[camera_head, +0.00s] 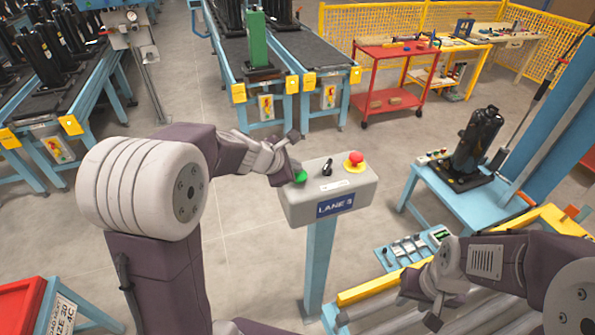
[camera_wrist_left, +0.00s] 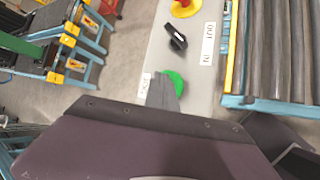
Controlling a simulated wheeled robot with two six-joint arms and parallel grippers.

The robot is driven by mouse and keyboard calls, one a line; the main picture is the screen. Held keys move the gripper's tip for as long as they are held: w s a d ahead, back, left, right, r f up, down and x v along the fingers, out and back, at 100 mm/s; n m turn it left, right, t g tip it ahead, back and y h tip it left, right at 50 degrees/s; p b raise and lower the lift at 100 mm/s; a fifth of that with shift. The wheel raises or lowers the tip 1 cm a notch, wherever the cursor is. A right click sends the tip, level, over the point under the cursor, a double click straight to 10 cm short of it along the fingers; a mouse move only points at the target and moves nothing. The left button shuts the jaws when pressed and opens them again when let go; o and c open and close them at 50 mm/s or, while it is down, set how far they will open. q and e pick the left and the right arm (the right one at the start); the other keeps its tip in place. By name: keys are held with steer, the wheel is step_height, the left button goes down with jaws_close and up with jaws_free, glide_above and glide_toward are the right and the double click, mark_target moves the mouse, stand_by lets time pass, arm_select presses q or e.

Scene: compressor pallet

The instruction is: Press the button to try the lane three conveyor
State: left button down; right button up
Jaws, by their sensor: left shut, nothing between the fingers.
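The grey control box (camera_head: 365,189) with a blue LANE 3 label stands on a light blue post. Its top carries a green button (camera_head: 300,177), a black switch (camera_head: 327,167) and a red mushroom button (camera_head: 354,158) on a yellow base. My left gripper (camera_head: 293,168) is shut and empty, with its tip right at the green button. In the left wrist view the tip (camera_wrist_left: 163,82) overlaps the left edge of the green button (camera_wrist_left: 174,84); I cannot tell whether it touches or presses it. My right gripper (camera_head: 435,310) hangs over the rollers at lower right, its fingers unclear.
A roller conveyor (camera_head: 385,315) with a yellow rail lies at lower right. Beside it, a blue bench (camera_head: 455,197) holds a black compressor (camera_head: 478,140). Black belt conveyors (camera_head: 300,48) and a red cart (camera_head: 390,60) stand behind. Open floor surrounds the post.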

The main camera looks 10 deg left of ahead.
arm_select(q)
steer(key=shift+r+p, duration=0.35)
steer(key=shift+r, duration=0.25)
steer(key=shift+r, duration=0.1)
step_height(320, 180, up, 5)
steer(key=p, duration=0.5)
stand_by(0.4)
